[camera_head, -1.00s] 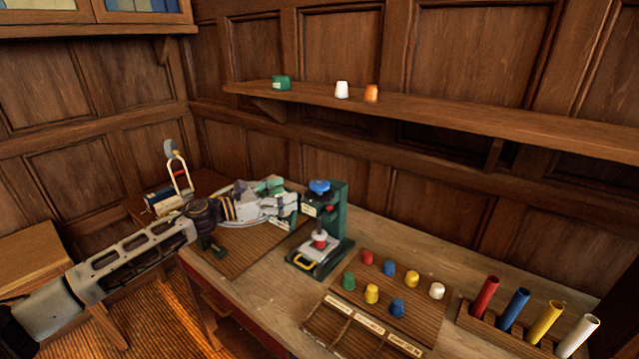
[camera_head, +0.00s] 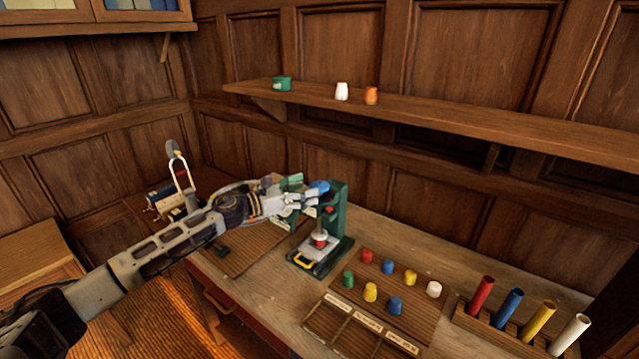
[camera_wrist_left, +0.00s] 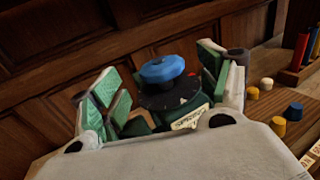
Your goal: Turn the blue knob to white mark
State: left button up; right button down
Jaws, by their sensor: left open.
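The blue knob (camera_head: 320,186) sits on top of a green press (camera_head: 338,215) on the bench. In the left wrist view the knob (camera_wrist_left: 162,69) stands on a black dial (camera_wrist_left: 165,97) with small marks at its edge. One pale speck there may be the white mark; I cannot tell for sure. My left gripper (camera_head: 303,194) is at the knob's left side in the head view. Its green-padded fingers are open, one on each side of the knob in the left wrist view, with gaps showing. The right gripper is not in view.
A board with several coloured caps (camera_head: 411,278) and a labelled tray lie right of the press. A rack of coloured tubes (camera_head: 514,309) stands at the far right. A wall shelf (camera_head: 450,119) runs above the bench. A red piece (camera_head: 320,241) sits in the press.

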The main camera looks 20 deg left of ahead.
aim_at(319, 184)
pick_arm(q)
jog(key=shift+p+x, duration=0.6)
jog(key=shift+x, duration=2.1)
jog(key=shift+c, duration=0.3)
jog(key=c, duration=0.9)
jog(key=shift+c, duration=0.4)
